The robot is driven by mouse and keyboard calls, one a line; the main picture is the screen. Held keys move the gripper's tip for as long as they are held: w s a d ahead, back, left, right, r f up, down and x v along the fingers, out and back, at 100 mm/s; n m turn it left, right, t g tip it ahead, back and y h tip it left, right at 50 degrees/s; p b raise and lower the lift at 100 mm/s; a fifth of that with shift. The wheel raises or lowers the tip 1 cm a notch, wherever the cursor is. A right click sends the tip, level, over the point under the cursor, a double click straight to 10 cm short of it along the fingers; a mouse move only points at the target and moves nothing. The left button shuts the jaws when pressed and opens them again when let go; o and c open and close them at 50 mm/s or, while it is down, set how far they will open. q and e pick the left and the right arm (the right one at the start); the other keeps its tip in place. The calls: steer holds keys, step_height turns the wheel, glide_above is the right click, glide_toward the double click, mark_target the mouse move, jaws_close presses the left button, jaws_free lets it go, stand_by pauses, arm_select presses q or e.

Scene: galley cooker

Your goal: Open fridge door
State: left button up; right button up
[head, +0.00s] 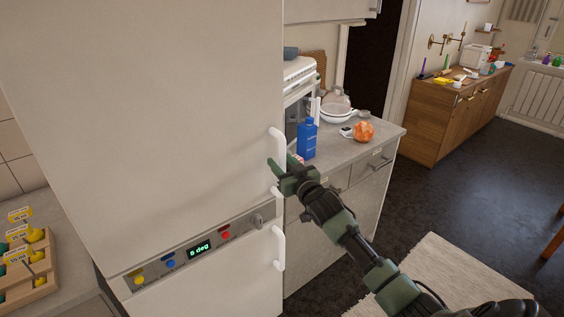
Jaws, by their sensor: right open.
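A tall white fridge (150,110) fills the left half of the head view. Its upper door appears shut. A white vertical handle (278,160) sits at the right edge of the upper door. A second white handle (278,248) is on the lower door. Between the doors is a control panel (200,248) with a lit display and colored knobs. My right gripper (281,172) is open at the lower part of the upper handle. I cannot tell whether its fingers touch or straddle the handle. My left gripper is not in view.
A counter (385,138) right of the fridge holds a blue bottle (307,138), an orange object (364,131) and a white bowl (337,112). A wooden cabinet (430,118) stands farther back. Dark floor and a light rug (440,272) lie at right.

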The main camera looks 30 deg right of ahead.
jaws_close()
stand_by(1.4)
